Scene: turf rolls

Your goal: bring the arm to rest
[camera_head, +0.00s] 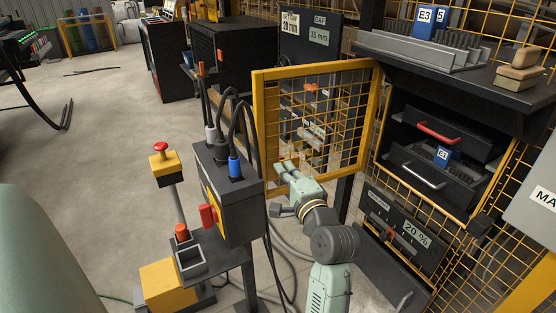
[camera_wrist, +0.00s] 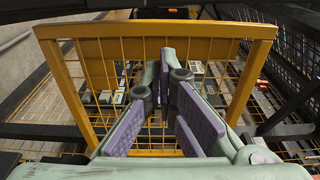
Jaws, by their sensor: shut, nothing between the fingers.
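My gripper (camera_head: 286,168) is at the end of my green arm, in front of the lower left of a yellow-framed mesh door (camera_head: 258,120). In the wrist view my gripper (camera_wrist: 167,72) shows its purple-padded fingers shut and empty. The door frame (camera_wrist: 155,29) spans that view ahead of the fingers, with mesh behind them. Whether the fingers touch the mesh I cannot tell. The door stands swung out from the cage on the right.
A dark control box (camera_head: 228,190) with cables and a red switch stands close left of my arm. Right are a drawer with a red handle (camera_head: 437,133), a drawer with a silver handle (camera_head: 423,176) and a shelf (camera_head: 440,62). The floor (camera_head: 90,150) at left is mostly clear.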

